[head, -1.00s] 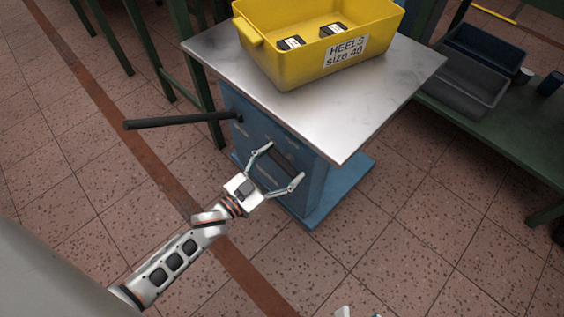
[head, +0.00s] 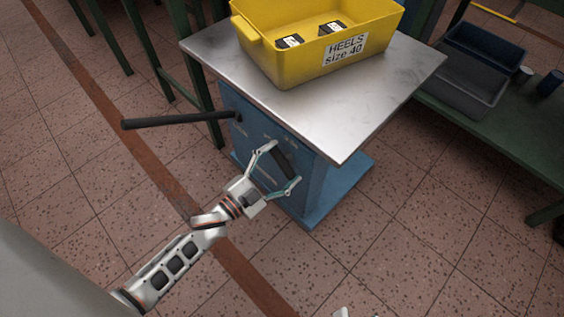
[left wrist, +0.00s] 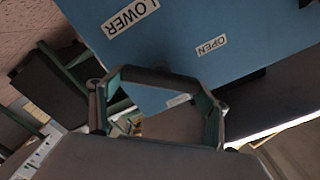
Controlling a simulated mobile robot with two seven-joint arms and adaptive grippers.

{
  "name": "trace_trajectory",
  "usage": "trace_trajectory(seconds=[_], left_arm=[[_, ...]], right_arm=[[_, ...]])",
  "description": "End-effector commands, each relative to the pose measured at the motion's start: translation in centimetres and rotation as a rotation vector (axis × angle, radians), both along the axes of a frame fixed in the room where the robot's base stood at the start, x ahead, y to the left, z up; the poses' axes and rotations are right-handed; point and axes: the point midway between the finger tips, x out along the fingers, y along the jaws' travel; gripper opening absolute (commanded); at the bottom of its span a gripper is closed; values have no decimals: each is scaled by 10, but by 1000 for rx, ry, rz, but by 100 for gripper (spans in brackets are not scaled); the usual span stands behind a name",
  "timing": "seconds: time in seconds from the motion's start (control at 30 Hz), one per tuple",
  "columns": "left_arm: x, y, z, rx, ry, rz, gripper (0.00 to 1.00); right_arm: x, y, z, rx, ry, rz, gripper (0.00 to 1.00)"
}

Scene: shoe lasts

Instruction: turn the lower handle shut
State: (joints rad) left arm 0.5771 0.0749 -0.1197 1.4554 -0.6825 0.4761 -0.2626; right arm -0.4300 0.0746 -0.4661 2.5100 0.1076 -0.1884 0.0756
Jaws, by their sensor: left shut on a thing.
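The lower handle (head: 285,160) is a short dark bar on the front of a blue cabinet (head: 318,190), tilted in the head view. My left gripper (head: 284,163) is shut on this bar, one finger at each end. In the left wrist view the bar (left wrist: 157,77) spans between the fingertips in front of the blue panel. A "LOWER" label (left wrist: 130,18) and an "OPEN" label (left wrist: 211,45) show on that panel. Small whitish parts at the bottom edge of the head view may be my right gripper (head: 357,313); its jaws are not clear.
A long black bar (head: 180,121) sticks out leftward from the cabinet above my left gripper. A metal top (head: 350,125) overhangs the cabinet and carries a yellow bin (head: 290,65). A green bench (head: 500,135) with grey bins stands right. Floor in front is open.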

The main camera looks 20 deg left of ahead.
Motion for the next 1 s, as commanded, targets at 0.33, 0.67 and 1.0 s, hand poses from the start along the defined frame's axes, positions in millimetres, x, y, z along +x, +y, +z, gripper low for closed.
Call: trace_trajectory(seconds=[0.33,0.67,1.0], left_arm=[[-2,-1,-6,309,-108,0,55],[-2,-2,-7,581,-207,-1,55],[-2,-2,-7,763,-275,-1,55]], right_arm=[[-4,7,-3,72,25,-28,38],[-4,15,-1,176,47,-80,38],[-3,18,0,224,56,-104,38]])
